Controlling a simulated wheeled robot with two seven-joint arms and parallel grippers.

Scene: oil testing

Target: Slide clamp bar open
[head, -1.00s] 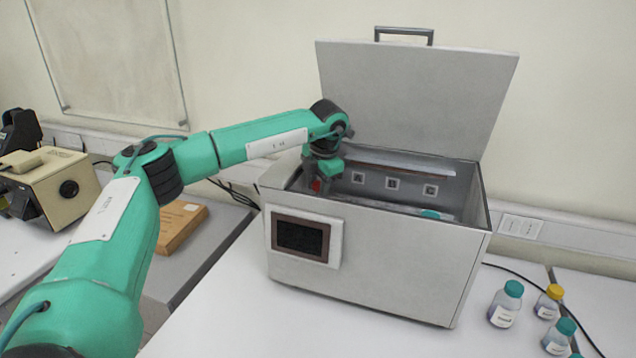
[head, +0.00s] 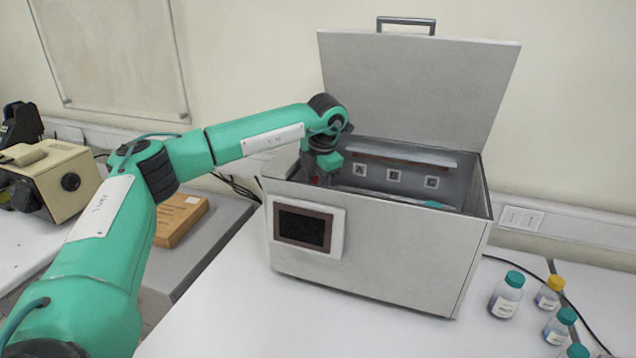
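The grey box-shaped machine (head: 385,255) stands on the white table with its lid (head: 415,85) up. A light bar (head: 405,157) runs along the upper back wall inside, above labels A, B and C; I cannot tell for sure that it is the clamp bar. A teal cap (head: 433,204) shows inside at the right. My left arm reaches over the machine's left end, and its wrist points down into the opening. The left gripper's fingers are hidden behind the front wall. My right gripper is not in view.
Several capped bottles, one a yellow-capped bottle (head: 549,292), stand on the table (head: 230,320) at the right. A black cable runs behind them. A beige instrument (head: 55,180) and a brown box (head: 180,220) are at the left. The table's front is clear.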

